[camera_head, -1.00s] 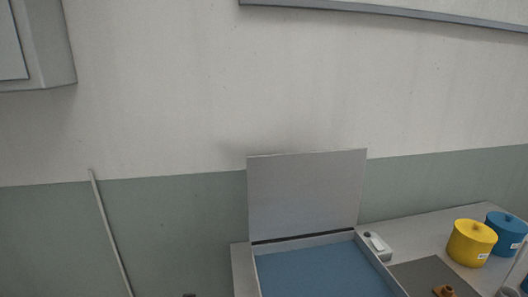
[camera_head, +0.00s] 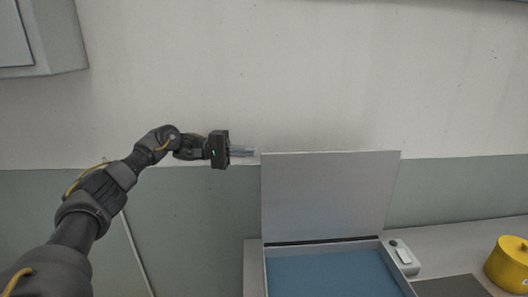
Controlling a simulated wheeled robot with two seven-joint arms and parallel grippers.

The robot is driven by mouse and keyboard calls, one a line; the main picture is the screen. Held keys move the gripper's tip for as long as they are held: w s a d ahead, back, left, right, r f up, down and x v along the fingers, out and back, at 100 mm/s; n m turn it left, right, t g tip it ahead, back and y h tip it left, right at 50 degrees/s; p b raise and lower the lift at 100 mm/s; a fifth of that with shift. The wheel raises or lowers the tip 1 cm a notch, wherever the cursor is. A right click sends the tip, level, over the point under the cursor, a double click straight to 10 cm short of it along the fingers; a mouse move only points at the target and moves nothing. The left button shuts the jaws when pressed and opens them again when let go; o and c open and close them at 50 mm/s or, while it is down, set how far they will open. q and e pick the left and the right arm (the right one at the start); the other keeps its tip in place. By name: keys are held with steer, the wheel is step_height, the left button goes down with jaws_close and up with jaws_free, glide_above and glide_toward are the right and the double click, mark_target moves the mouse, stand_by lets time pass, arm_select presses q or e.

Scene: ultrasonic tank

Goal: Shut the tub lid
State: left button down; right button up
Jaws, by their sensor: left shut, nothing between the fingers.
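The tub lid (camera_head: 328,197) is a flat grey panel standing upright, open, at the back edge of the tub. The tub (camera_head: 266,272) has a pale rim and a blue surface inside, and its near part is cut off by the frame's bottom. My left gripper (camera_head: 252,152) is shut and empty. It points right, with its fingertips at the lid's upper left corner in the picture. I cannot tell whether they touch the lid or are apart from it in depth. My right gripper is not in view.
A small white control box (camera_head: 402,257) sits at the tub's right side. A yellow lidded pot (camera_head: 508,266) stands on the counter (camera_head: 455,243) at the right, near a dark mat (camera_head: 452,287). A grey wall cabinet (camera_head: 40,38) hangs at upper left. The wall stands behind the lid.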

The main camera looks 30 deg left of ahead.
mark_target(278, 154)
arm_select(q)
steer(key=p+x, duration=0.4)
steer(key=x, duration=0.5)
steer(key=shift+d, duration=0.15)
steer(key=shift+d, duration=0.1)
